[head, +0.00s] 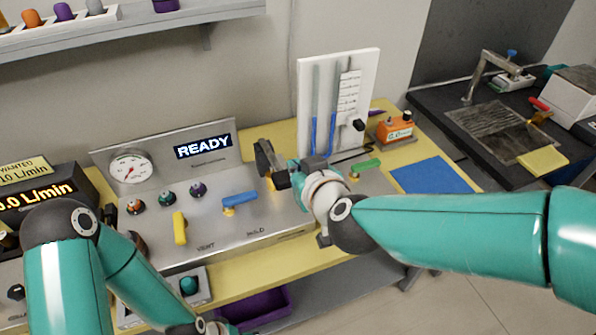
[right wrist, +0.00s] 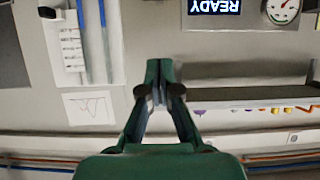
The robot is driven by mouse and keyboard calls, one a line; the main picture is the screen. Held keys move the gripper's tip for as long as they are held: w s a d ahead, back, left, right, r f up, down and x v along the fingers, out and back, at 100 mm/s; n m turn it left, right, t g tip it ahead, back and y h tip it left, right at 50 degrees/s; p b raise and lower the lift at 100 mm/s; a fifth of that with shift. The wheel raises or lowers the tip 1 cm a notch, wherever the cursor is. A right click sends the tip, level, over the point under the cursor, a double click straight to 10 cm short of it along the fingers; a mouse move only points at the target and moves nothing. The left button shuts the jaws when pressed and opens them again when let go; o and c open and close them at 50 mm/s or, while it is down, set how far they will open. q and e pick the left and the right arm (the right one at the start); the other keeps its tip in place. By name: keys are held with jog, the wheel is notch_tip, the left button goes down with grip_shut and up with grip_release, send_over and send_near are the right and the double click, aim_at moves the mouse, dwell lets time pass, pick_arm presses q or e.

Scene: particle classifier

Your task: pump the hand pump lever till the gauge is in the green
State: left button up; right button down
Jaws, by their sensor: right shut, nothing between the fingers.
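The round white gauge (head: 130,168) sits at the left of the sloped metal panel (head: 262,236). It has a red needle, but I cannot tell its reading against a green zone. The gauge also shows upside down in the right wrist view (right wrist: 283,9). I cannot make out the pump lever for certain; the right arm and hand cover part of the panel. My right gripper (head: 270,163) is over the panel's right part. In the right wrist view its fingers (right wrist: 158,92) are shut and empty. My left arm reaches down at lower left, and its gripper does not show.
A READY display (head: 203,146) is behind. A purple bin (head: 258,305) is below.

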send_over(287, 179)
notch_tip(287, 179, down, 3)
jog(key=shift+f, duration=0.15)
jog(key=f, duration=0.1)
jog(key=f+b, duration=0.1)
jog(key=shift+w+a+f, duration=0.1)
jog(key=shift+w+f, duration=0.15)
jog(key=shift+f, duration=0.05)
pick_arm(q)
jog(key=shift+f+b, duration=0.35)
jog(key=shift+f, duration=0.65)
pick_arm(e)
jog(key=shift+s+f, duration=0.3)
jog(key=shift+f, duration=0.5)
